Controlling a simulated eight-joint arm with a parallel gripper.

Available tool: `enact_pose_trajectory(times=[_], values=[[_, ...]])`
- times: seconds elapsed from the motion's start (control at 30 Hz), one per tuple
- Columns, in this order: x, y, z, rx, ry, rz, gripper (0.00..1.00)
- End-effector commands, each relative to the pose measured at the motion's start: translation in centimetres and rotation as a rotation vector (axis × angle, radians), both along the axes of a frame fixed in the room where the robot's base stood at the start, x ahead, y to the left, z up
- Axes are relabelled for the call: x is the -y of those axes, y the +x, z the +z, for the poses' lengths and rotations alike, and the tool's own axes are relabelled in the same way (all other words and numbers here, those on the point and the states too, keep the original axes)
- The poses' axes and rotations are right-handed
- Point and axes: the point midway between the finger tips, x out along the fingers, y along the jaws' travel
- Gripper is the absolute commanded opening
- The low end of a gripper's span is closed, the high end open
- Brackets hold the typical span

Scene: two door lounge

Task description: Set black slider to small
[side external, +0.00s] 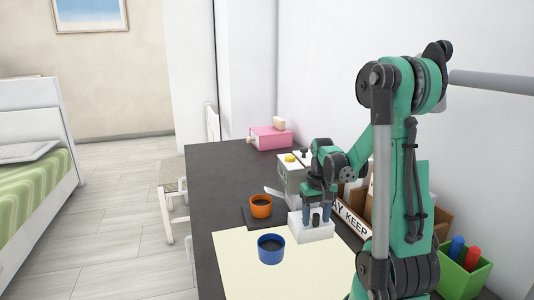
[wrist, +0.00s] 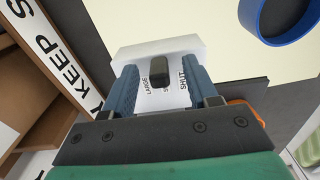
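A white block (side external: 311,232) stands on the dark desk below my gripper. In the wrist view the white block (wrist: 160,50) carries the black slider (wrist: 158,70), a short upright knob. Printed labels beside it read LARGE on the left and SHUT on the right. A middle label starting with S is mostly hidden. The knob stands near LARGE and the middle label; its exact setting I cannot tell. My gripper (wrist: 160,75) is open, its two blue fingers on either side of the knob with gaps. In the side view my gripper (side external: 317,210) points down over the block.
A blue cup (side external: 271,249) stands on a cream mat (side external: 235,255) in front of the block. An orange cup (side external: 260,206) stands behind it on a dark pad. A KEEP sign (side external: 352,222) and brown boxes line the right. A grey machine (side external: 290,172) stands behind my gripper.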

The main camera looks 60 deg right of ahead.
Motion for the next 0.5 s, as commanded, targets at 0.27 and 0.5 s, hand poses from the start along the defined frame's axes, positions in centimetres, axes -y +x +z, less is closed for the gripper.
enact_pose_trajectory(times=[0.27, 0.5], values=[[0.0, 0.0, 0.8, 0.0, 0.0, 0.0, 0.53], [0.0, 0.0, 3.7, 0.0, 0.0, 0.0, 0.53]])
